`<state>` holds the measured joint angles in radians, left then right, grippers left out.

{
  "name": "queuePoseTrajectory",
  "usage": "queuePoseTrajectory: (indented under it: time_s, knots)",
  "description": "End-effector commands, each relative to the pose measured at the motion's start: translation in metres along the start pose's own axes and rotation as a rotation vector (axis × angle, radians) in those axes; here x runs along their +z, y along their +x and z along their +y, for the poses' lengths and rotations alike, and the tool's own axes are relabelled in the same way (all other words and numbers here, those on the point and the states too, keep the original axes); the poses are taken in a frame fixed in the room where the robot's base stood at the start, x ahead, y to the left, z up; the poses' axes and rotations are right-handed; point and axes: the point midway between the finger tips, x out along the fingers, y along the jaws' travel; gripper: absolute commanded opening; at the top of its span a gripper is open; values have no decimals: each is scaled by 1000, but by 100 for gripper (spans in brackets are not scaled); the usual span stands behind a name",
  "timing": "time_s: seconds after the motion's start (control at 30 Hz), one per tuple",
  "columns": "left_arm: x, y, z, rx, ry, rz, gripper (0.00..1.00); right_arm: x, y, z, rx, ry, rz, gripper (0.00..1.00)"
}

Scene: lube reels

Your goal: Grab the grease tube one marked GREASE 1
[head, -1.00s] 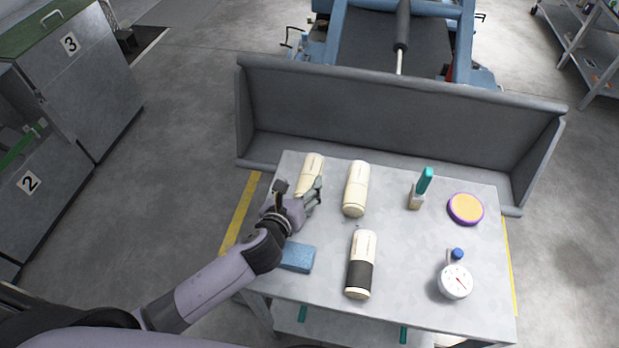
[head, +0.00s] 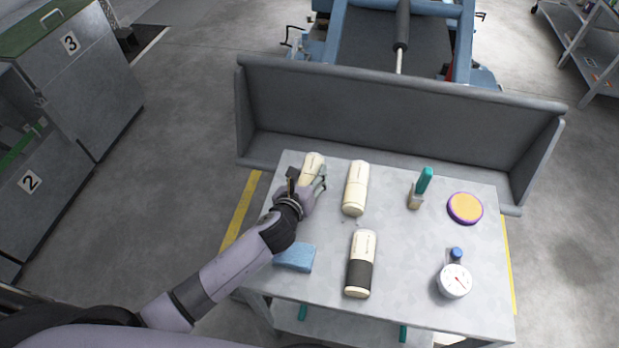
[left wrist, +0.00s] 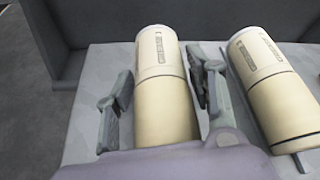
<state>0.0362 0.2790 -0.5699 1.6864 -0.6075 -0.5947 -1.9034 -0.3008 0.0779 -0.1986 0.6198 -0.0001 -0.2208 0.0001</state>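Three cream grease tubes lie on the table. The back-left tube (head: 313,161) is partly hidden by my left gripper (head: 307,180). The left wrist view shows this tube (left wrist: 163,75) lengthwise between the two open fingers, one on each side, with a gap visible at the left finger. Its label is too small to read surely. A second cream tube (head: 356,188) lies just right of it, and also shows in the left wrist view (left wrist: 270,85) beyond the right finger. A third tube with a dark band (head: 361,264) lies nearer the front. My right gripper is not in view.
The metal table (head: 410,250) also holds a blue sponge (head: 295,258), a teal-topped item (head: 424,181), a purple-rimmed orange disc (head: 465,209) and a dial gauge (head: 455,281). A grey panel (head: 390,125) stands behind the table.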

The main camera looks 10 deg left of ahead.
Motion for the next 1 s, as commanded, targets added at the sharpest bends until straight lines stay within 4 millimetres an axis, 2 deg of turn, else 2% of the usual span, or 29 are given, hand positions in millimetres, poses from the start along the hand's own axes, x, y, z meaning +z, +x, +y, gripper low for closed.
queuePoseTrajectory:
  time_s: [0.07, 0.5, 0.8, 1.0]
  knots:
    - [0, 0, 0, 0, 0, 0, 42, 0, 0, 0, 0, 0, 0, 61]
    - [0, 0, 0, 0, 0, 0, 13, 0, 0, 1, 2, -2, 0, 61]
    - [2, -1, 0, 0, 1, -1, 12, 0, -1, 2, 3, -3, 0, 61]
    - [17, -6, -5, -2, 1, -4, 12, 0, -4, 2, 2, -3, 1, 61]
